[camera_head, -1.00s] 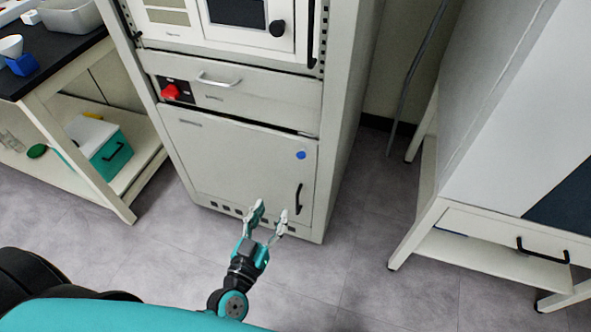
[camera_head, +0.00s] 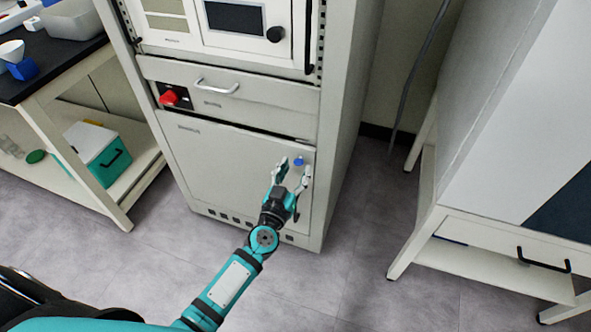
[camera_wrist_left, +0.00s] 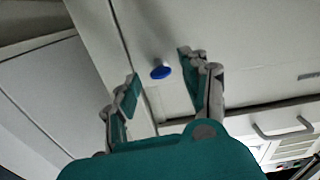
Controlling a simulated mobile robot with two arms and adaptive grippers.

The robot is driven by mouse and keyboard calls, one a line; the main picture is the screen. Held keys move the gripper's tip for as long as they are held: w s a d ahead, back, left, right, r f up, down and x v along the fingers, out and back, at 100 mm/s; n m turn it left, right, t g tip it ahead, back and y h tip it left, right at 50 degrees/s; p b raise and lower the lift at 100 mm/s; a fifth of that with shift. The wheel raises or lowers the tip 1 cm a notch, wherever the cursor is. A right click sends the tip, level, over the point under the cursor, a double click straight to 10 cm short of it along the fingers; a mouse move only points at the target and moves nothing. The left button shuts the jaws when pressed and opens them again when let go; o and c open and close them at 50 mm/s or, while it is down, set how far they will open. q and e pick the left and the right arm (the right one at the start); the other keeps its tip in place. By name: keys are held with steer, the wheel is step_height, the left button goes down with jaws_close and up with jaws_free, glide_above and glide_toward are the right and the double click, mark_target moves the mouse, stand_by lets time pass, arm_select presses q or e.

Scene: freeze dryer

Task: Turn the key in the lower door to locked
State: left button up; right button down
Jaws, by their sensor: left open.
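The lower door (camera_head: 225,165) of the cabinet is closed. The blue key (camera_head: 299,161) sits near its upper right corner. My left gripper (camera_head: 293,166) is open in front of the door, with its fingertips on either side of the key in the head view. In the left wrist view the blue key (camera_wrist_left: 161,72) shows between and beyond the open fingers (camera_wrist_left: 160,85), apart from both. The key's exact angle is too small to tell. The door's dark handle is mostly hidden behind my gripper. My right gripper is not in view.
Above the door is a drawer (camera_head: 240,88) with a silver handle and a red switch (camera_head: 169,97). A bench (camera_head: 105,190) with a teal box (camera_head: 105,155) stands at left. A white table (camera_head: 470,268) stands at right. Floor between is clear.

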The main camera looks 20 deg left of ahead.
arm_select(q)
steer(key=shift+w, duration=0.4)
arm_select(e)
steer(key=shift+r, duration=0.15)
arm_select(q)
steer(key=shift+c, duration=0.2)
jaws_close()
